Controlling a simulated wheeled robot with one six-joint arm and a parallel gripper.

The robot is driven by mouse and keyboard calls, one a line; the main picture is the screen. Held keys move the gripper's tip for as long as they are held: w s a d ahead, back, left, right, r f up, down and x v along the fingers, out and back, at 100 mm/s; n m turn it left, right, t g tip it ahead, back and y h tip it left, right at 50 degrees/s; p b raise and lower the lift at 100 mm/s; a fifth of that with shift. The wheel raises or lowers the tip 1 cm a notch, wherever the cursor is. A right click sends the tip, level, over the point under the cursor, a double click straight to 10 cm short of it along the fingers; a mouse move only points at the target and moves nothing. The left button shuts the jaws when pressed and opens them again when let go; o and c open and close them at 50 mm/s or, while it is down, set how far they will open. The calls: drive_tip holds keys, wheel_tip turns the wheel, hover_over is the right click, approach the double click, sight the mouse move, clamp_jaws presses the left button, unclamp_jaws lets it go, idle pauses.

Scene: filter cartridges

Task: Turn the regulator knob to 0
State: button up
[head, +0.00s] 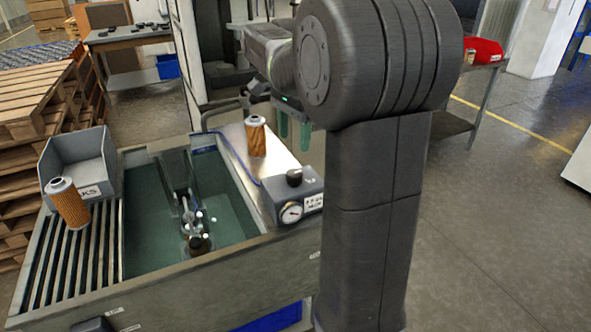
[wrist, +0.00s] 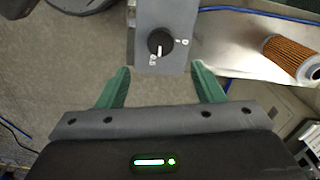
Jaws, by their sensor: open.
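The regulator is a grey box with a black knob (head: 294,177) on top and a round dial gauge (head: 291,213) on its front, at the right corner of the wash tank. In the wrist view the knob (wrist: 160,42) has a white pointer line directed down in the picture, between two small white marks on the box. The marks are too small to read surely. My gripper (wrist: 160,78) has green fingers, spread open and empty, just short of the knob in that view. In the head view the green fingers (head: 294,130) hang above and behind the box, partly hidden by my arm.
An orange filter cartridge (head: 255,137) stands on the metal ledge behind the regulator; it also shows in the wrist view (wrist: 290,58). A blue hose (head: 238,157) runs along the ledge.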

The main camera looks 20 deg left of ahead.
sight(294, 173)
wheel_tip(294, 173, down, 10)
drive_tip(key=shift+f+b, duration=0.1)
drive_tip(key=shift+b, duration=0.5)
drive_tip(key=c, duration=1)
